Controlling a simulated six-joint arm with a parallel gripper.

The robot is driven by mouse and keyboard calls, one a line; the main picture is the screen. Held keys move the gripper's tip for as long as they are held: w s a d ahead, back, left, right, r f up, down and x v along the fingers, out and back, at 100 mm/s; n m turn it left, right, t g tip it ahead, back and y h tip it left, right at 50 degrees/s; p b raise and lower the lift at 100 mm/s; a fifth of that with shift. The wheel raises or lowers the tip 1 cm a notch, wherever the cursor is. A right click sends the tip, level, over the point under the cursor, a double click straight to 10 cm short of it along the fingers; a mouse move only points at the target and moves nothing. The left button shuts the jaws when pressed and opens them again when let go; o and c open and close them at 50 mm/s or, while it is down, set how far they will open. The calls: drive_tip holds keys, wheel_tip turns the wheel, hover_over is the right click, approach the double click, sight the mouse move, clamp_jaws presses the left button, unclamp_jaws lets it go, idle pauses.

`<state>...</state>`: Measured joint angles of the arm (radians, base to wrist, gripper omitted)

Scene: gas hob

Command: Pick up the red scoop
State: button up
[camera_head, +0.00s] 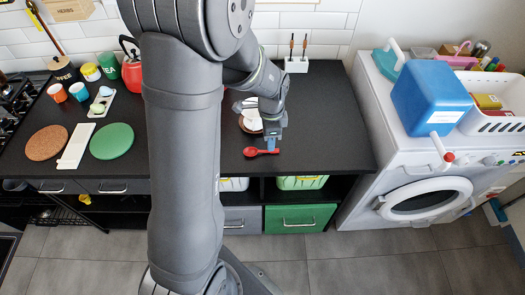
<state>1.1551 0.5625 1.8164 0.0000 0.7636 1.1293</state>
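The red scoop (251,152) lies near the front edge of the black countertop, right of my upright arm link. Its round bowl points left and its short handle points right. My gripper (271,145) points down directly over the handle, and its tips overlap the handle in the picture. The view is too small to tell whether the fingers are open or closed around the handle, or whether the scoop is lifted.
A white and brown round dish (249,122) sits just behind, partly hidden by my arm. A white stand with dark sticks (297,65) is at the back. A washing machine (408,150) stands right, carrying a blue container (430,98). Bare countertop (335,130) lies right of the scoop.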

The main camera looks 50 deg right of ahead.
sight(262, 152)
drive_tip(key=shift+d+f, duration=0.2)
drive_tip(key=shift+f, duration=2.45)
clamp_jaws()
